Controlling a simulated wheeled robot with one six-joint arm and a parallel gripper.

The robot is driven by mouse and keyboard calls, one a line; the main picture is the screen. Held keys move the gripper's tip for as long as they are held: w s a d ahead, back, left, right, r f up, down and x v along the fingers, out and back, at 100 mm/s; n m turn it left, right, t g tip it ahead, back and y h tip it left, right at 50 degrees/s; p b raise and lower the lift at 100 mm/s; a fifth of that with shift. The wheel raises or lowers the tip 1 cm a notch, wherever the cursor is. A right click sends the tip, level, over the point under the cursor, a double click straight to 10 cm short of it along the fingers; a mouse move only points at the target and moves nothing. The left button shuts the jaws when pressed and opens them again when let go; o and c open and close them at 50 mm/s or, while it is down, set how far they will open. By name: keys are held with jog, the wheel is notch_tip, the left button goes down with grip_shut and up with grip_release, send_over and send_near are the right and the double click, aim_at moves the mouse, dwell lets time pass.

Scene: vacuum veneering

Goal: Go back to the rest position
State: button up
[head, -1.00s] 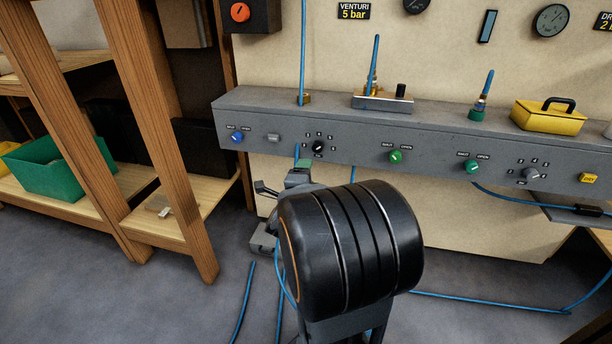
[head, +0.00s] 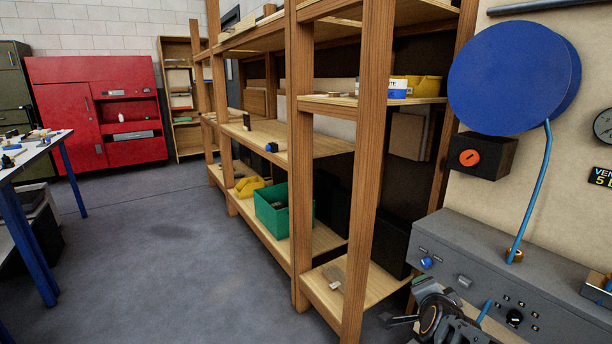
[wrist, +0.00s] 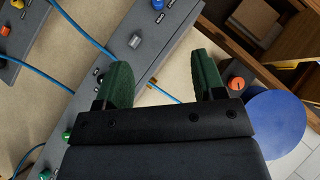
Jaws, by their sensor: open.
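My gripper (wrist: 165,85) is open in the wrist view, its two green-padded fingers well apart with nothing held between them. Behind the fingers lies the grey control panel (wrist: 135,60), seen at a slant. In the head view my arm shows only at the bottom right, in front of the grey control panel (head: 470,262); the fingertips are hard to make out there.
A wooden shelf rack (head: 300,150) with a green bin (head: 272,212) stands left of the panel. A blue disc (head: 508,78) and an orange-knobbed box (head: 482,156) are above the panel. A red cabinet (head: 70,110) and a blue-legged table (head: 68,172) are at left. The floor (head: 180,260) between is clear.

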jog(key=s+a+r+n+g+y+p, duration=0.2)
jog(key=s+a+r+n+g+p, duration=0.2)
jog(key=r+p, duration=0.5)
jog(key=s+a+r+n+g+y+p, duration=0.2)
jog(key=s+a+r+n+g+p, duration=0.2)
jog(key=s+a+r+n+p, duration=0.3)
notch_tip(320, 180, up, 3)
jog(key=s+n+p, duration=0.2)
jog(key=n+p, duration=0.1)
jog(key=shift+s+a+r, duration=0.15)
jog(key=shift+s+a, duration=0.1)
jog(key=shift+a, duration=0.15)
jog(key=shift+s+n, duration=0.2)
jog(key=shift+n, duration=0.2)
jog(key=shift+c, duration=0.2)
